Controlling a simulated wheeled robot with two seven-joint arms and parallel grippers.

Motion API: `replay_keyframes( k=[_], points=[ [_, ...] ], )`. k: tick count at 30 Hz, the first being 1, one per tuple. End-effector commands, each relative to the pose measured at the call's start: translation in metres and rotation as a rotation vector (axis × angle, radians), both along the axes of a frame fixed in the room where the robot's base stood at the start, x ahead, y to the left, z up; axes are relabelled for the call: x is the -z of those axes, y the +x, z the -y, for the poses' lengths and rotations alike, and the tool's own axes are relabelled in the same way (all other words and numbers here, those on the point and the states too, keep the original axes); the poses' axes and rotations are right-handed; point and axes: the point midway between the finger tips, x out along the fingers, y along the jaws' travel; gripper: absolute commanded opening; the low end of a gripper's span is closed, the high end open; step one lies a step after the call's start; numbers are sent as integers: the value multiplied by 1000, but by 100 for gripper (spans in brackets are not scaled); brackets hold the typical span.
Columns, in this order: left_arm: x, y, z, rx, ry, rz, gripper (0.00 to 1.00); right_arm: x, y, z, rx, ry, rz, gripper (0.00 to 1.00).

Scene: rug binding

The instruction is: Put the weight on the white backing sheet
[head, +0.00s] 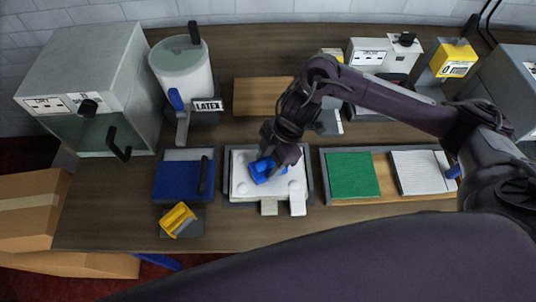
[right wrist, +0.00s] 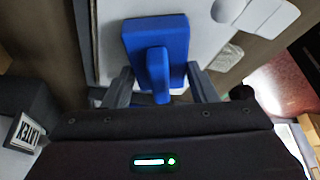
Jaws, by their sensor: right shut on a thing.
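The weight is a blue block with an upright blue handle (head: 262,172). It is over the white backing sheet (head: 241,186), which lies in a dark-edged tray in the middle of the table. I cannot tell whether the weight touches the sheet. My right gripper (right wrist: 160,92) is shut on the weight, with a finger at each side. In the right wrist view the weight (right wrist: 158,38) shows between the fingers, with the pale sheet behind it. My right forearm hides part of the sheet's far side in the head view. My left gripper is not in view.
Left of the tray are a blue pad (head: 178,182) and a yellow tool (head: 178,220). Behind stands a LATEX canister (head: 183,80). Right is a tray with a green square (head: 352,174) and white ribbed sheet (head: 420,172). A grey cabinet (head: 85,70) stands at far left.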

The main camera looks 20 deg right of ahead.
Motion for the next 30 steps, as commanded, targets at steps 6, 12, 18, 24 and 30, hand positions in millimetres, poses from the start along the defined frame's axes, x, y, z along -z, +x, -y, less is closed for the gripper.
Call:
replay_keyframes(
  k=[6, 12, 18, 24, 30],
  points=[
    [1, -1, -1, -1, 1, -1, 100, -1, 1, -1, 0, 4, 4, 0],
    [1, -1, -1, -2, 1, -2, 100, 2, 0, 0, -1, 1, 0, 67],
    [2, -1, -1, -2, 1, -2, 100, 2, 0, 0, 0, 1, 0, 74],
    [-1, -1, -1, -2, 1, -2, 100, -3, 0, 0, 0, 1, 1, 74],
    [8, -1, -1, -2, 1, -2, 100, -27, 3, 11, -1, 1, 6, 74]
  ],
)
